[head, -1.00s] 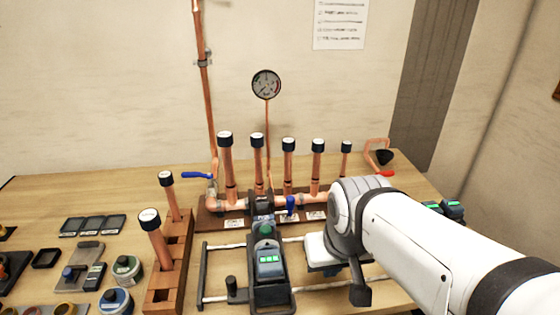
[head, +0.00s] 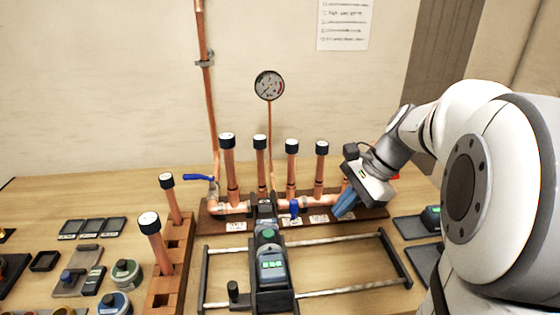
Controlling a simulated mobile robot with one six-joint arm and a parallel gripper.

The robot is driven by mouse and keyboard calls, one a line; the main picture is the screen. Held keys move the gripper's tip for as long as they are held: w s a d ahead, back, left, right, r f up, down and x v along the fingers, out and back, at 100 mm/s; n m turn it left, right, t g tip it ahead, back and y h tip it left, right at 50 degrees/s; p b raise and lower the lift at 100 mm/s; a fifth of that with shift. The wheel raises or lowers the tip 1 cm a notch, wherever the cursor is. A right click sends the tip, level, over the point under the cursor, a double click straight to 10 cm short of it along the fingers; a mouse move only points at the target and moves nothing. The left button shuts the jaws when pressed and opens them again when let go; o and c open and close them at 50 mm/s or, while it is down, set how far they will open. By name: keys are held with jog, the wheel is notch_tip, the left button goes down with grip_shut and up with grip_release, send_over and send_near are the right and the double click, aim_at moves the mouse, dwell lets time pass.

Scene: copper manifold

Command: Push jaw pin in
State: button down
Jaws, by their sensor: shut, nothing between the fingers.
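A press tool (head: 271,268) with a green round button and a lit green display stands on a rail frame (head: 346,287). Its dark jaw end (head: 264,208) points toward the copper manifold (head: 236,208). I cannot make out the jaw pin for certain; it is too small to tell at the jaw end. My gripper (head: 342,212) has blue fingers, tilts down and left, and is shut and empty. It is right of the jaw end, apart from it, in front of the manifold's right part, and hides some of it.
Capped copper pipes (head: 292,165) stand along the manifold, with a blue valve lever (head: 198,177) at left. A wooden rack (head: 172,262) holds two capped pipes. A pressure gauge (head: 269,86) rises behind. The rail frame's right half is clear.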

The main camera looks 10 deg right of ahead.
jog(key=w+d+m+t+y, duration=0.1)
jog(key=w+d+m+y, duration=0.2)
jog(key=w+d+m, duration=0.3)
jog(key=w+a+f, duration=0.1)
jog(key=a+f, duration=0.2)
jog(key=a, duration=0.2)
jog(key=w+a+f+p, duration=0.1)
jog(key=w+a+f, duration=0.1)
jog(key=a, duration=0.3)
jog(key=shift+a+f, duration=0.3)
jog(key=shift+f, duration=0.25)
